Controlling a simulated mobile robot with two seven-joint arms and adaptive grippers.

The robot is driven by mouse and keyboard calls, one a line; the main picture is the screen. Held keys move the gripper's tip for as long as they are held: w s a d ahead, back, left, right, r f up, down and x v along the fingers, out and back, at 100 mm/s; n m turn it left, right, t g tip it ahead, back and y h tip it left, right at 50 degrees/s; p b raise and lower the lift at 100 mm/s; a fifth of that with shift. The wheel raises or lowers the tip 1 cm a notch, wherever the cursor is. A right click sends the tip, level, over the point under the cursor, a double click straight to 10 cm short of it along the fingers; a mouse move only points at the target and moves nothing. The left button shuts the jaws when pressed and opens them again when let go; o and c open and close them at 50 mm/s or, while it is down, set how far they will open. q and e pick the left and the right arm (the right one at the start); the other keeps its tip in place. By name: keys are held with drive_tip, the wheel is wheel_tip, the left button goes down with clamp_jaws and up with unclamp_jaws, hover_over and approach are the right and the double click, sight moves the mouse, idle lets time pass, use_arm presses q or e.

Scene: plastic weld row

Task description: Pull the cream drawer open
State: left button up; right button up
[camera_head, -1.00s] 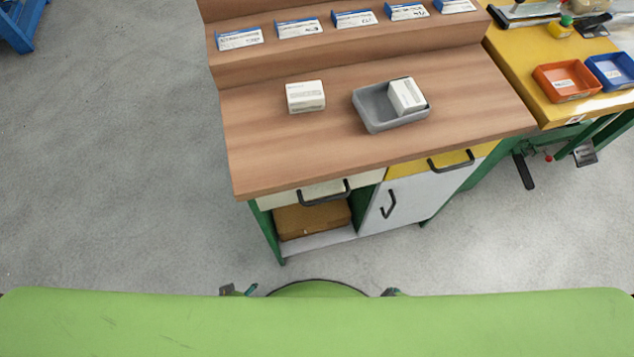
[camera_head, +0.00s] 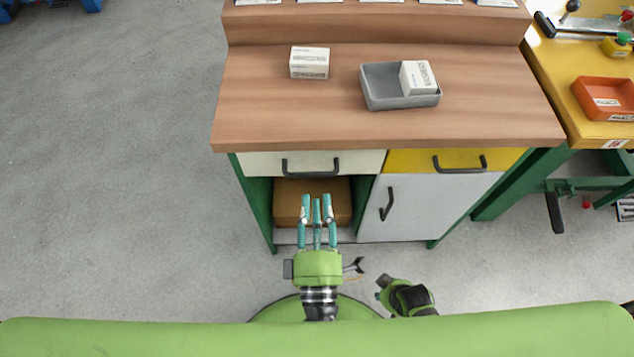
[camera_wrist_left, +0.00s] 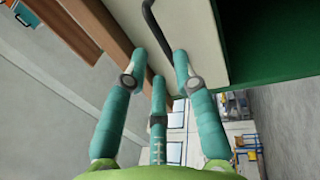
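The cream drawer (camera_head: 260,163) is closed under the left part of the wooden counter. Its dark bar handle (camera_head: 311,172) is on the front. My left gripper (camera_head: 316,200) is open and empty, its teal fingers pointing at the drawer, with the tips just below the handle in the head view. In the left wrist view the cream front (camera_wrist_left: 195,32) and dark handle (camera_wrist_left: 149,22) lie ahead of the spread fingers (camera_wrist_left: 158,68); the handle's lower end is partly behind a fingertip. My right gripper (camera_head: 392,290) is low near my base, its fingers unclear.
A yellow drawer (camera_head: 410,160) and a grey door (camera_head: 424,205) are to the right. A brown box (camera_head: 288,205) sits in the open shelf below the cream drawer. A white box (camera_head: 310,62) and a grey tray (camera_head: 380,98) stand on the counter (camera_head: 270,110). Floor at left is clear.

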sight(314, 175)
use_arm(q)
drive_tip(key=w, duration=0.3)
drive_tip(key=w+r, duration=0.1)
drive_tip(key=w, duration=0.3)
drive_tip(key=shift+a+r, duration=0.1)
drive_tip(key=shift+r, duration=0.1)
clamp_jaws()
